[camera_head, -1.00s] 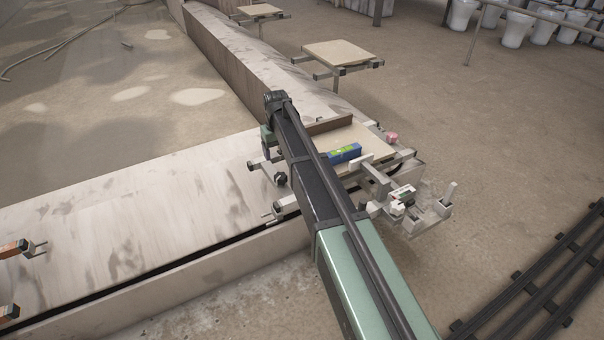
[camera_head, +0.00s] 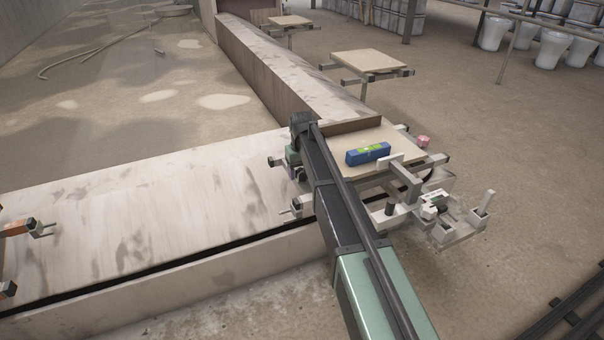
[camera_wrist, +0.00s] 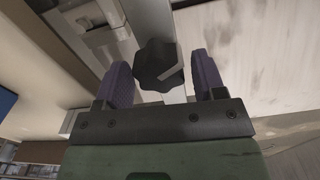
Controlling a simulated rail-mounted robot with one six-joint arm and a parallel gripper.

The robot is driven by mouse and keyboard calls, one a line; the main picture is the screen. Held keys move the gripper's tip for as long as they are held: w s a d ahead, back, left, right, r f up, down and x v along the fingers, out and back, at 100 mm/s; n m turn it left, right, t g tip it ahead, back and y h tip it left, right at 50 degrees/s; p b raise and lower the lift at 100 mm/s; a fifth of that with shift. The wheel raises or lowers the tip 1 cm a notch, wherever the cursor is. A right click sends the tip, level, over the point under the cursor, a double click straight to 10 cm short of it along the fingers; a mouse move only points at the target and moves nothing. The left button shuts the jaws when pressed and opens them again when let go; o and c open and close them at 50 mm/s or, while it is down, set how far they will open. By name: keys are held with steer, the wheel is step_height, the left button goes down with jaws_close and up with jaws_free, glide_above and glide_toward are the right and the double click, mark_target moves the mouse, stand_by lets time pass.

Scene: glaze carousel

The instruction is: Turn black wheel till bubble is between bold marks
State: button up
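The black wheel (camera_wrist: 158,65), a lobed knob, shows in the wrist view between the two purple-padded fingers of my gripper (camera_wrist: 161,60). A blue spirit level (camera_head: 368,154) with a yellow-green window lies on the beige board (camera_head: 345,163) right of my arm. The bubble and the bold marks are too small to tell.
A metal bracket (camera_head: 405,180) and a small white-and-green device (camera_head: 433,204) are at the board's right. A pink object (camera_head: 423,141) sits behind. Another board (camera_head: 369,61) stands farther back. A long pale beam (camera_head: 150,215) runs left. Orange-ended arms (camera_head: 18,228) are at the left edge.

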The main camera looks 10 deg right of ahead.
steer(key=c, duration=0.6)
steer(key=shift+c, duration=0.2)
steer(key=shift+m, duration=0.3)
steer(key=m, duration=0.3)
steer(key=shift+d, duration=0.1)
steer(key=shift+m, duration=1.7)
steer(key=o, duration=0.9)
steer(key=shift+o, duration=0.2)
